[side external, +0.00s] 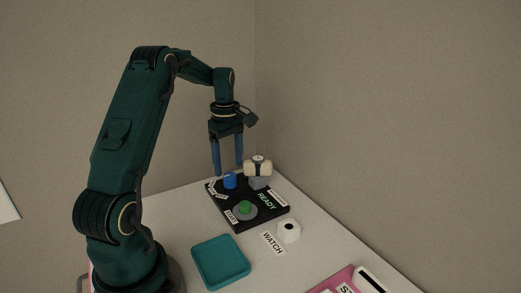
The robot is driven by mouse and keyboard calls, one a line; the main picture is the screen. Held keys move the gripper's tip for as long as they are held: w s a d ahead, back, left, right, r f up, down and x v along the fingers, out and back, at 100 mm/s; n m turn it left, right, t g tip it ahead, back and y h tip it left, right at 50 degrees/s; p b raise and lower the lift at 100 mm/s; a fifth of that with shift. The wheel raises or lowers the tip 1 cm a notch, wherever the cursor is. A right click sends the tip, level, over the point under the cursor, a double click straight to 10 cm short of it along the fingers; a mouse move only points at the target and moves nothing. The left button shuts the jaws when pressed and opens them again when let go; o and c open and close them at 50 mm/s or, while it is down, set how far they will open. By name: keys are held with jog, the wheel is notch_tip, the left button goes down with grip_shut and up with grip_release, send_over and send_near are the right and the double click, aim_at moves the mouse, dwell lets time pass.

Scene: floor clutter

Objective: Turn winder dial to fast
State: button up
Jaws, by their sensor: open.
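A black winder board (222,214) lies on the far part of the white table in the side external view. A blue knob (230,182) stands near its back left, with small white labels beside it that are too small to read. A green knob or button (244,208) sits on a grey disc near the board's front. A cream, rounded piece (258,167) rests on a grey block at the board's back right. My gripper (228,169) points down, open and empty, just above the blue knob. I cannot tell whether the fingers touch the knob.
A white block with a black dot (289,232) stands off the board's front right, behind a "WATCH" label (271,243). A teal tray (221,283) lies in front. A pink item (341,282) is at the bottom right. Table between tray and pink item is clear.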

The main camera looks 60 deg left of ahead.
aim_at(230, 175)
jog(key=shift+f, duration=1.8)
grip_shut()
jog(key=shift+m, duration=0.3)
jog(key=m, duration=0.3)
jog(key=shift+m, duration=2.1)
